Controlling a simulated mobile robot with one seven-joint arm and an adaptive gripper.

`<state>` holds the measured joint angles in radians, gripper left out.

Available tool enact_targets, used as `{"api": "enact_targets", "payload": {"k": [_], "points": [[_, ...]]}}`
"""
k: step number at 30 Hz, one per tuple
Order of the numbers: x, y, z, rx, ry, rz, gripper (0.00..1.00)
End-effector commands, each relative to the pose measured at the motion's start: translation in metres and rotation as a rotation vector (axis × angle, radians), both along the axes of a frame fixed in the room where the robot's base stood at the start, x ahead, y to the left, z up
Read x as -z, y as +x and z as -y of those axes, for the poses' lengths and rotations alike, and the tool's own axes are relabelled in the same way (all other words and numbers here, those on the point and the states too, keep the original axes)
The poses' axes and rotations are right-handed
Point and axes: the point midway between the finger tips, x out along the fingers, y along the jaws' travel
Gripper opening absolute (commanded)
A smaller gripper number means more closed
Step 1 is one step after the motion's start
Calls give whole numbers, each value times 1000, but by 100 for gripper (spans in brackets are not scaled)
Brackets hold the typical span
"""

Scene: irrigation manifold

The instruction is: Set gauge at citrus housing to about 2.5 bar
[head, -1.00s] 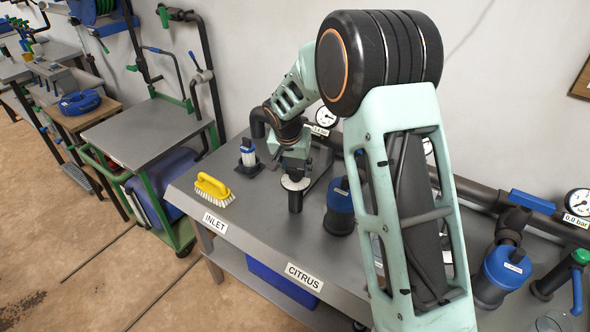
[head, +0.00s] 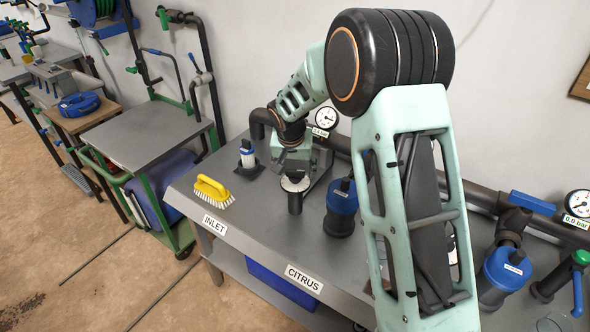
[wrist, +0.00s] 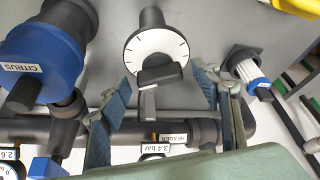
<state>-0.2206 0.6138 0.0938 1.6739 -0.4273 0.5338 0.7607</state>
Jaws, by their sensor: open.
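The citrus housing is a blue canister (wrist: 42,45) labelled CITRUS at the left of the wrist view; in the head view it stands right of my gripper (head: 342,207). A white dial with a black knob (wrist: 160,75) is at the top centre of the wrist view; it also shows in the head view (head: 296,183). My gripper (wrist: 165,82) is open and empty, its fingers on either side of the knob in the picture; contact cannot be told. A gauge label (wrist: 10,155) at the lower left edge seems to start with 2.6; its face is mostly cut off.
A header gauge (head: 327,118) stands behind my wrist; its label (wrist: 153,148) seems to read 3.4 bar. A small clear filter with a blue cap (wrist: 250,75) and a yellow brush (head: 213,190) are nearby. Another blue housing (head: 504,270) stands at the right.

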Motion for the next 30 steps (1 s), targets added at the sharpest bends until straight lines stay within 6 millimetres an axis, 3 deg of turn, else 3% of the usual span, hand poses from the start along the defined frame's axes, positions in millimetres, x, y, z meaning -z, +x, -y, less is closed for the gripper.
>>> {"api": "enact_targets", "payload": {"k": [5, 19, 24, 30], "points": [[-14, -5, -1, 0, 1, 2, 58], [-95, -38, -6, 0, 1, 3, 58], [-108, -44, -7, -1, 0, 1, 58], [-111, -46, -7, -1, 0, -1, 58]]}}
